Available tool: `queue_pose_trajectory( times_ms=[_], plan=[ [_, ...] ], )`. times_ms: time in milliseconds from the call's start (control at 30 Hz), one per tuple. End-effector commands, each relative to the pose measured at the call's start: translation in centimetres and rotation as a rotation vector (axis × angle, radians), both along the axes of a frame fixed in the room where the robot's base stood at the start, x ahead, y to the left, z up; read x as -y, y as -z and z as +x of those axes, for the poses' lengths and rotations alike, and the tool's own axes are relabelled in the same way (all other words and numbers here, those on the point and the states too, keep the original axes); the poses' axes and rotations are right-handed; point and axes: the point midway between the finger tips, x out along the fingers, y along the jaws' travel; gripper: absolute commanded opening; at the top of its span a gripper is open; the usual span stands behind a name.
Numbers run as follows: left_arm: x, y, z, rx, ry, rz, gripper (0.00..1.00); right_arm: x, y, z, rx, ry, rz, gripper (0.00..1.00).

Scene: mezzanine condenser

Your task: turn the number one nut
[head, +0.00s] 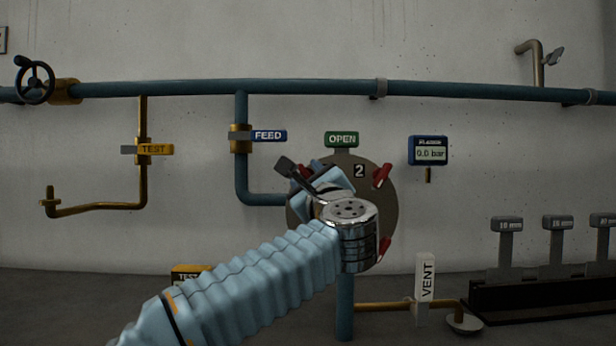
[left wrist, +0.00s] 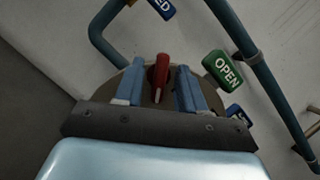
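A round brown-grey flange (head: 383,205) with red nuts around its rim stands on the blue pipework. One red nut (head: 382,175) is at its upper right beside a "2" label (head: 359,171), and another red nut (head: 384,246) is at its lower right. My left gripper (head: 325,183) is in front of the flange's upper left. In the left wrist view, its two blue fingers (left wrist: 160,88) stand open on both sides of a red nut (left wrist: 160,72), with gaps visible. No number is readable on that nut. The left arm hides the lower left of the flange. My right gripper is not in view.
A green OPEN sign (head: 342,139) sits above the flange, with a gauge reading 0.0 bar (head: 428,151) to its right. A VENT tag (head: 425,277) and a tool rack (head: 540,298) are lower right.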

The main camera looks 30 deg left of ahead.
Motion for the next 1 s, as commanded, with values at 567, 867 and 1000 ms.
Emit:
queue_pose_trajectory(
  times_ms=[567,867,1000],
  plan=[
    [0.0,0.1,0.0,-0.011,0.000,0.018,0.00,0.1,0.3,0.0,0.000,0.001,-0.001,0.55],
    [-0.1,0.4,-0.1,-0.091,-0.001,0.149,0.00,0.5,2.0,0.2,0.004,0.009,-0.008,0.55],
    [-0.1,0.4,-0.1,-0.154,-0.001,0.252,0.00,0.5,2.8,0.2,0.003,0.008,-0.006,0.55]
  ],
)
